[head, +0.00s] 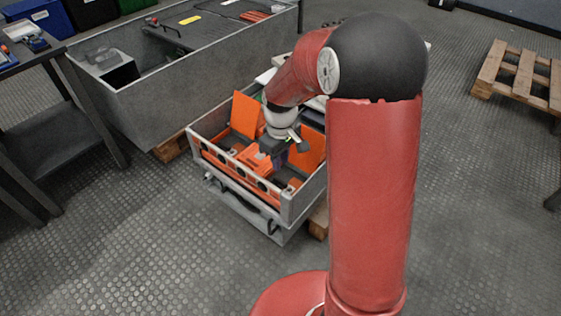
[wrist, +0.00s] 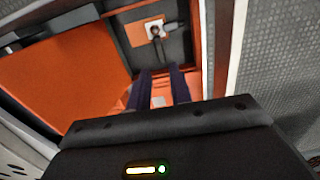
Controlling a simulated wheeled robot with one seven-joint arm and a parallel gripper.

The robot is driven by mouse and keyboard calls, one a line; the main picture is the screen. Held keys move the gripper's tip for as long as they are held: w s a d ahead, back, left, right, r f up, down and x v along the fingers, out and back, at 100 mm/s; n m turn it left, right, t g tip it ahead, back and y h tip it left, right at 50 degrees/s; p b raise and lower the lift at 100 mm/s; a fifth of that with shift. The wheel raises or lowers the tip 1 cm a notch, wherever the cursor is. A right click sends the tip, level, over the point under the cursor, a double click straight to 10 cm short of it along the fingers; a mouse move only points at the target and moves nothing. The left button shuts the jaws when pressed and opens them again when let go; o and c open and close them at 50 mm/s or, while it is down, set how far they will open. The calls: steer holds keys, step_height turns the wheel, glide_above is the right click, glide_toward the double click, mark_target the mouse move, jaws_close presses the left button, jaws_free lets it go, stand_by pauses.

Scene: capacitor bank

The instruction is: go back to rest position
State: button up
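My red arm reaches down into an open grey box (head: 238,179) with orange panels inside. In the head view my gripper (head: 268,152) is low inside the box, small and partly blended with dark parts, so its fingertips are hard to make out. In the wrist view the two dark fingers of my gripper (wrist: 161,72) stand apart with a gap between them. No object shows clearly held in the gap. Beyond the fingertips is a white fitting with a dark plug-like part (wrist: 155,29) on a dark panel.
Orange panels (wrist: 68,68) and the box walls stand close around my gripper. A larger grey cabinet (head: 160,100) is behind the box to the left. A dark workbench (head: 70,125) is at the far left, a wooden pallet (head: 520,68) at the upper right. The floor between is open.

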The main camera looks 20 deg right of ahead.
stand_by(0.3)
steer(key=s+r+m+t+p, duration=0.5)
steer(key=s+r+m+p, duration=0.1)
steer(key=s+r, duration=1.6)
step_height(320, 180, up, 2)
steer(key=shift+d+m+t, duration=0.25)
steer(key=shift+m+t, duration=0.05)
steer(key=shift+m, duration=0.2)
steer(key=shift+a, duration=0.1)
